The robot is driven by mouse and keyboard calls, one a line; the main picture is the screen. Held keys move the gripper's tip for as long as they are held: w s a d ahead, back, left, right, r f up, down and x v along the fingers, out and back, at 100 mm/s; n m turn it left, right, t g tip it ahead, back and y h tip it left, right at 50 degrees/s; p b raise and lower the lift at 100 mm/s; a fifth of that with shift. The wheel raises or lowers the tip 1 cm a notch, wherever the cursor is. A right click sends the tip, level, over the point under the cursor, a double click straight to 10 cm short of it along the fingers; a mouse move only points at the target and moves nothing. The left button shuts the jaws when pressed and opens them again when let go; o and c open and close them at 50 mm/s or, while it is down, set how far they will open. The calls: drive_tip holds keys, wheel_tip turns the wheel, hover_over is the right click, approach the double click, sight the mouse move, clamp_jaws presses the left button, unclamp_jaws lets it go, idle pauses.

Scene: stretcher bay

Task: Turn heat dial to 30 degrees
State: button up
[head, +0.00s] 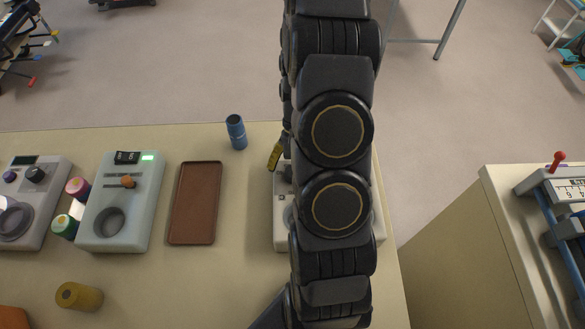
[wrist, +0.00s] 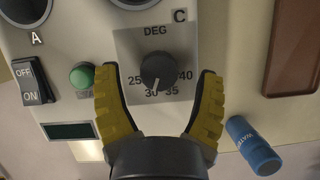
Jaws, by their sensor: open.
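The heat dial (wrist: 158,70) is a black round knob on a grey square plate marked DEG, with 25, 30, 35 and 40 along its lower side. Its pale pointer mark faces down and slightly left, near the 30; I cannot tell whether it is exactly on it. My gripper (wrist: 160,103) has its two yellow fingers spread wide, one either side of the dial's lower part, apart from the knob. In the head view my arm hides the dial and most of the pale device (head: 281,233); one yellow finger shows.
In the wrist view, an OFF/ON switch (wrist: 33,80), a green button (wrist: 82,76) and a dark display (wrist: 68,131) lie left of the dial. A blue bottle (wrist: 255,145) and brown tray (wrist: 294,50) are at right. Another device (head: 125,205) stands left of the tray.

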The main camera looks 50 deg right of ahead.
drive_tip(key=v, duration=1.1)
drive_tip(key=shift+a, duration=0.1)
drive_tip(key=s+a+r+n+h, duration=0.1)
drive_tip(key=s+a+r+n, duration=0.3)
drive_tip(key=a, duration=0.5)
drive_tip(key=s+a+r+n+h, duration=0.2)
drive_tip(key=a+r+n, duration=0.2)
drive_tip(key=a+r, duration=0.35)
drive_tip(key=s+a+n+t, duration=0.1)
drive_tip(key=s+a+n, duration=0.2)
drive_tip(key=s+a, duration=0.2)
drive_tip(key=s, duration=0.3)
drive_tip(key=shift+h, duration=0.3)
